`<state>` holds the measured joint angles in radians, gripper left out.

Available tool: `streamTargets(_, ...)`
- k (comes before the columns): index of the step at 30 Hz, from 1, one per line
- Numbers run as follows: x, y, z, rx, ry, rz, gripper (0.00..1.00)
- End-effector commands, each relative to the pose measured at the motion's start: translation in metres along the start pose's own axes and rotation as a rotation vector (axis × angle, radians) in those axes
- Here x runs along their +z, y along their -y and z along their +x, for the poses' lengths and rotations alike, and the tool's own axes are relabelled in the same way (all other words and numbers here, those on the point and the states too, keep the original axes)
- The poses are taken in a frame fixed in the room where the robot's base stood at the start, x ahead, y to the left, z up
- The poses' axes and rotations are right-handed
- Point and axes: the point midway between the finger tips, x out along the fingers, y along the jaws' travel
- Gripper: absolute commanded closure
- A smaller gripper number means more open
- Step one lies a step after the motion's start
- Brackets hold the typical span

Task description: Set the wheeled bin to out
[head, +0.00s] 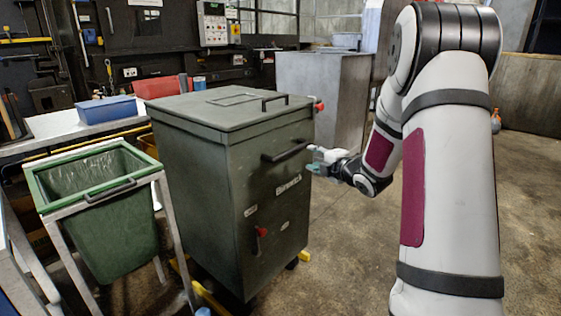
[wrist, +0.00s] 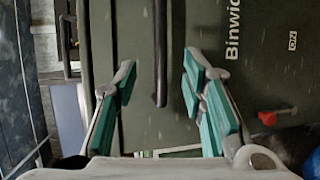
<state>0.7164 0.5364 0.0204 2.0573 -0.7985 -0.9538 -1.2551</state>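The dark green wheeled bin (head: 215,190) is a tall lidded box on small wheels, in the middle of the head view. A dark bar handle (head: 287,151) is on its front, below the lid. My gripper (head: 317,160) is at the right end of this handle. In the wrist view, the bin front (wrist: 230,85) fills much of the picture, and the handle (wrist: 160,50) runs between my spread green-padded fingers (wrist: 160,75). The fingers are open, with a gap on both sides of the handle. Their depth relative to the bar is hard to tell.
A red lever (head: 262,232) is low on the bin front. A smaller green open bin (head: 105,215) in a metal frame stands to the left. A workbench with a blue box (head: 106,109) is behind it. A grey cabinet (head: 320,85) stands behind.

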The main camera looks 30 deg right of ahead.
Motion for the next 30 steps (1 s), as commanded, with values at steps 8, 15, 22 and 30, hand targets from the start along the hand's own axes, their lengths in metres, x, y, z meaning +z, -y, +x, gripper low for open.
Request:
streamTargets(8, 0.001, 0.004, 0.023, 0.014, -0.01, -0.014, 0.62)
streamTargets(15, 0.001, 0.004, 0.07, 0.013, -0.008, -0.012, 0.62)
streamTargets(22, 0.0, 0.003, 0.112, 0.013, -0.007, -0.012, 0.62)
streamTargets(30, 0.0, 0.002, 0.137, 0.012, -0.007, -0.011, 0.62)
